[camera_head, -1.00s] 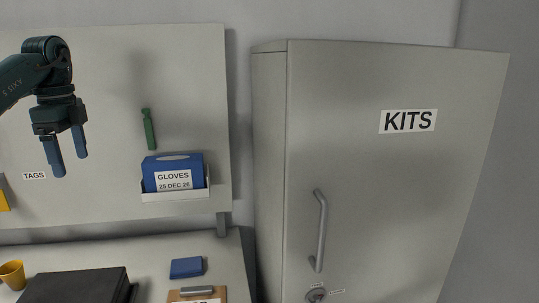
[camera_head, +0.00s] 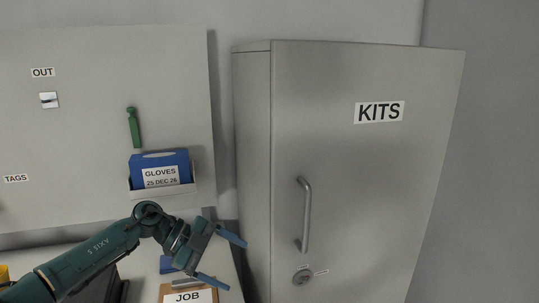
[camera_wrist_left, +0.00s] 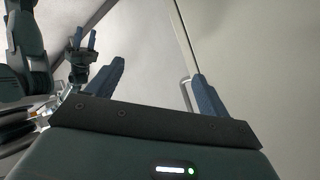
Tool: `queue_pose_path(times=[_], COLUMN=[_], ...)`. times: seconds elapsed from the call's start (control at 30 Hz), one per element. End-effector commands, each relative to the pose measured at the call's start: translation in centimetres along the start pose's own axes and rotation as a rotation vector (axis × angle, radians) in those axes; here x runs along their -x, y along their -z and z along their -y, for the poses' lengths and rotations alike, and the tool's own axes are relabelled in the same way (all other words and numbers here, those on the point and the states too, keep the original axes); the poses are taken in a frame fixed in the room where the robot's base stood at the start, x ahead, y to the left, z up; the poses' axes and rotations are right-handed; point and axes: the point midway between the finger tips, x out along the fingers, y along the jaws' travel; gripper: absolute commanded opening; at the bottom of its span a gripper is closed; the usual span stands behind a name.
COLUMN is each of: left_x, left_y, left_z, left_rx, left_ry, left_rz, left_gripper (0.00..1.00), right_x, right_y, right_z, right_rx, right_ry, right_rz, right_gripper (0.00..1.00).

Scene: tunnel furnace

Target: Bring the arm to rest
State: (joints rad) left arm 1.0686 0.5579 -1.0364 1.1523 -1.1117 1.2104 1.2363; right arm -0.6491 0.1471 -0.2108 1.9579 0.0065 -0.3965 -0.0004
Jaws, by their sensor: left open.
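My left arm comes in from the lower left in the head view. My left gripper (camera_head: 236,264) is open and empty, with its blue fingers pointing right, just in front of the lower left side of the grey cabinet (camera_head: 350,180). The left wrist view also shows its two spread fingers (camera_wrist_left: 158,72) with nothing between them. Another dark gripper with blue fingers (camera_wrist_left: 84,45), which looks like my right one, stands at the upper left of that view. It is too small to judge its jaws.
The cabinet has a "KITS" label (camera_head: 379,112), a bar handle (camera_head: 304,215) and a round lock (camera_head: 302,277). A blue gloves box (camera_head: 160,165) sits in a wall holder. A clipboard marked "JOB" (camera_head: 190,297) and a mostly hidden blue item lie on the bench below.

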Motion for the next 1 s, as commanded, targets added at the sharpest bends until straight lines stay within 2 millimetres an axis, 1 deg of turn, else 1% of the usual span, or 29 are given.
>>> queue_pose_path(times=[0.03,0.1,0.2,0.3,0.37,0.47,0.57,0.67,0.7,0.77,0.8,0.87,0.9,1.0], left_x=[-3.1,-5.8,-8.3,-9.7,-10.0,-10.0,-9.8,-9.4,-9.3,-9.2,-9.2,-9.1,-9.1,-9.0], left_y=[1.2,2.8,4.6,5.4,5.3,4.1,2.1,-0.4,-1.4,-2.6,-3.2,-3.9,-4.1,-4.2], left_z=[-0.9,-1.5,-2.2,-3.1,-3.9,-5.8,-8.9,-13.3,-15.5,-19.0,-21.3,-24.9,-27.1,-31.9], left_rx=[-0.006,-0.007,0.03,0.114,0.184,0.329,0.501,0.693,0.773,0.889,0.961,1.062,1.122,1.243], left_ry=[0.074,0.196,0.386,0.588,0.707,0.89,1.038,1.139,1.164,1.184,1.187,1.177,1.164,1.119], left_rz=[-0.1,-0.205,-0.314,-0.373,-0.381,-0.349,-0.263,-0.134,-0.074,0.02,0.081,0.169,0.221,0.33], left_gripper=[0.8,0.8,0.8,0.8,0.8,0.8,0.8,0.8,0.8,0.8,0.8,0.8,0.8,0.8], right_x=[0.0,0.0,0.0,0.1,0.1,0.1,0.1,0.1,0.1,0.1,0.1,0.1,0.1,0.1], right_y=[0.0,0.0,0.1,0.1,0.1,0.1,0.1,0.1,0.1,0.1,0.1,0.1,0.1,0.1], right_z=[0.0,0.0,0.1,0.2,0.2,0.3,0.3,0.3,0.3,0.3,0.3,0.3,0.3,0.3], right_rx=[0.0,0.0,-0.001,-0.004,-0.006,-0.008,-0.009,-0.009,-0.009,-0.009,-0.009,-0.009,-0.009,-0.008], right_ry=[0.0,0.001,0.001,0.002,0.002,0.002,0.003,0.003,0.003,0.003,0.003,0.003,0.003,0.003], right_rz=[0.0,-0.001,-0.001,-0.001,-0.001,-0.002,-0.002,-0.002,-0.002,-0.002,-0.002,-0.002,-0.002,-0.002], right_gripper=[0.38,0.38,0.38,0.38,0.38,0.38,0.38,0.38,0.38,0.38,0.38,0.38,0.38,0.38])
